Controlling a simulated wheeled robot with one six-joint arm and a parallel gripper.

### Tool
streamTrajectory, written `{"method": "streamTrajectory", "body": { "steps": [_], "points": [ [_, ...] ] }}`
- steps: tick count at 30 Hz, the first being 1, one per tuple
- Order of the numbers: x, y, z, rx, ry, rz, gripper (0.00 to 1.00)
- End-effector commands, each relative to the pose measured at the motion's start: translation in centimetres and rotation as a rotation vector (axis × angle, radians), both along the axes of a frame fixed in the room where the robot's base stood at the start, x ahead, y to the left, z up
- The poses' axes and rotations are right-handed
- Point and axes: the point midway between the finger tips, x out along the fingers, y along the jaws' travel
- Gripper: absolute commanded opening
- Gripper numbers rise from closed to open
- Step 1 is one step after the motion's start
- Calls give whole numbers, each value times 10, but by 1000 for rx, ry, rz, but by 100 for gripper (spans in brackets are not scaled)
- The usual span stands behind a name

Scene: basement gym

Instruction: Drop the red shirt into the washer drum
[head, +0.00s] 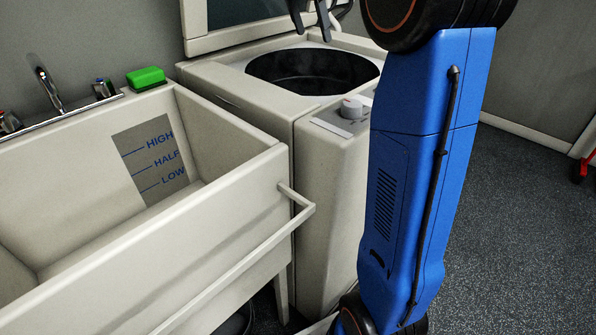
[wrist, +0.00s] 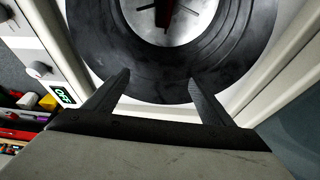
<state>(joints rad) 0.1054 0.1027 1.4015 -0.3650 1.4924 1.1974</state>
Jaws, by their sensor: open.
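The washer (head: 335,190) stands right of the sink with its lid (head: 240,12) raised. Its round drum (head: 310,72) is open at the top and dark inside. In the wrist view the drum (wrist: 235,65) shows ridged dark walls and a pale metal bottom. A small dark red piece (wrist: 164,12) lies at the middle of that bottom, cut off by the frame's top edge; I cannot tell whether it is the red shirt. My gripper (wrist: 158,82) is open and empty above the drum opening. Its fingers also show in the head view (head: 311,18).
A deep sink (head: 225,210) with a front rail (head: 240,265) stands at the left. A green block (head: 146,78) lies on its back rim. A white knob (head: 351,107) sits on the washer's front panel.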

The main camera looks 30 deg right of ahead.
Motion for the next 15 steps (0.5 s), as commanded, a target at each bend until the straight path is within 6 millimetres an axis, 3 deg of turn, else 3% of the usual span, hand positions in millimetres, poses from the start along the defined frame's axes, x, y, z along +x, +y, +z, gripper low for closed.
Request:
{"method": "streamTrajectory", "body": {
  "steps": [9,15],
  "points": [
    [-6,24,59,0,-2,1,76],
    [-9,35,88,-1,-2,2,76]
  ]
}}
